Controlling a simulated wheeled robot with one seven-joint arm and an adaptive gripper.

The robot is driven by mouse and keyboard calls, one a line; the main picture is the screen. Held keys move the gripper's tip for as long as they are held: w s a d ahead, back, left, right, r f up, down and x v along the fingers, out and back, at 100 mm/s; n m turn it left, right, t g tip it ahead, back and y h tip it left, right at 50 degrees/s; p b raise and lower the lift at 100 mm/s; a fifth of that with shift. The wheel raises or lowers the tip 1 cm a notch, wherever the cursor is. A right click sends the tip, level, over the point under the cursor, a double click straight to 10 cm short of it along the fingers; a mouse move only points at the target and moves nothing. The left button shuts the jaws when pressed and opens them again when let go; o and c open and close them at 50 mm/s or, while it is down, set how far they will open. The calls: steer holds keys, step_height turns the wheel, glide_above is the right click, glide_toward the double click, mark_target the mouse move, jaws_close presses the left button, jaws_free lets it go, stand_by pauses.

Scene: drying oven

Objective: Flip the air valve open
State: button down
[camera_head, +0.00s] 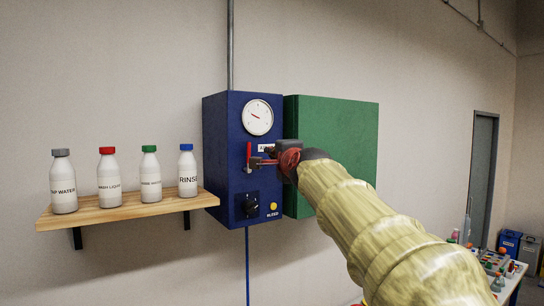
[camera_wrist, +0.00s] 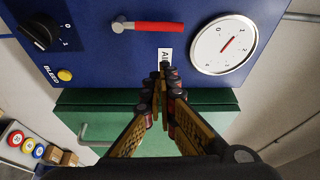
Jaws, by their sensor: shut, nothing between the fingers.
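The air valve is a red lever (camera_head: 248,152) on the front of a blue control box (camera_head: 222,145). It stands upright in the head view, below the gauge. My gripper (camera_head: 259,162) is shut and empty, in front of the box just right of the lever in the head view. In the wrist view my fingertips (camera_wrist: 166,70) lie below the lever, with a gap in the picture. They partly cover a white label (camera_wrist: 164,53). Contact with the box cannot be told.
A white gauge (camera_head: 257,117) sits above the lever. A black knob (camera_head: 251,204) and a yellow bleed button (camera_head: 273,206) sit below. A green box (camera_head: 338,130) adjoins on the right. A wooden shelf (camera_head: 125,211) with several bottles is on the left.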

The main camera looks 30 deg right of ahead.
steer(key=v, duration=0.6)
steer(key=shift+s, duration=0.3)
steer(key=shift+d, duration=0.1)
